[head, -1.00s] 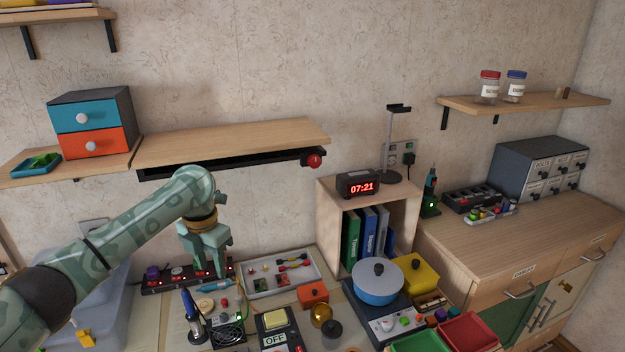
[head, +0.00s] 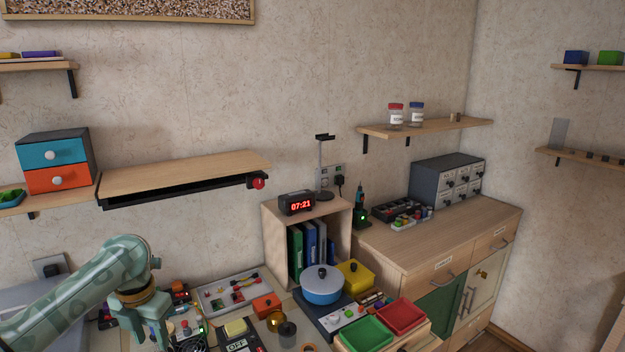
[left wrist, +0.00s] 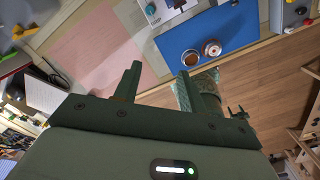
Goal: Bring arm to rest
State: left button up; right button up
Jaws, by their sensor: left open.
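My left arm comes in from the lower left in the head view. My left gripper (head: 148,325) points down over the left part of the cluttered table, its lower part near the bottom edge of the picture. In the left wrist view the two fingers of the left gripper (left wrist: 157,78) stand apart with nothing between them. Beyond them lie a pink mat (left wrist: 95,50) and a blue mat (left wrist: 240,40) with small round copper-coloured items (left wrist: 211,48) on it. My right gripper is not seen in the head view.
A wall shelf (head: 185,172) with a dark drawer under it hangs above the arm. On the table stand a grey tray (head: 232,290), a blue pot (head: 322,285), a green tray (head: 366,334) and a red tray (head: 401,315). A cubby with binders (head: 273,242) stands behind.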

pick_arm(q)
jog(key=s+d+f+n+t, duration=0.4)
jog(key=s+d+f+n, duration=0.9)
jog(key=n, duration=0.1)
jog(key=s+a+r+n+t+y, duration=0.1)
jog(key=s+a+r+n+y, duration=0.15)
jog(key=s+a+n, duration=0.4)
jog(key=s+a+r+n+t+y, duration=0.1)
jog(key=s+a+r+n+y, duration=0.2)
jog(key=s+n, duration=0.6)
jog(key=s+d+f+n+g+h, duration=0.1)
jog(key=s+d+f+h, duration=0.1)
jog(key=f, duration=1.2)
jog(key=s+d+f+n+g+h, duration=0.1)
jog(key=s+d+f+g+h, duration=0.1)
jog(key=f, duration=1.2)
jog(key=s+f+n+g+h, duration=0.1)
jog(key=s+f, duration=0.5)
jog(key=s, duration=0.3)
jog(key=s+f+n+g, duration=0.1)
jog(key=s+f, duration=0.6)
jog(key=s, duration=0.3)
jog(key=shift+f+n+h, duration=0.3)
jog(key=shift+n+h, duration=0.05)
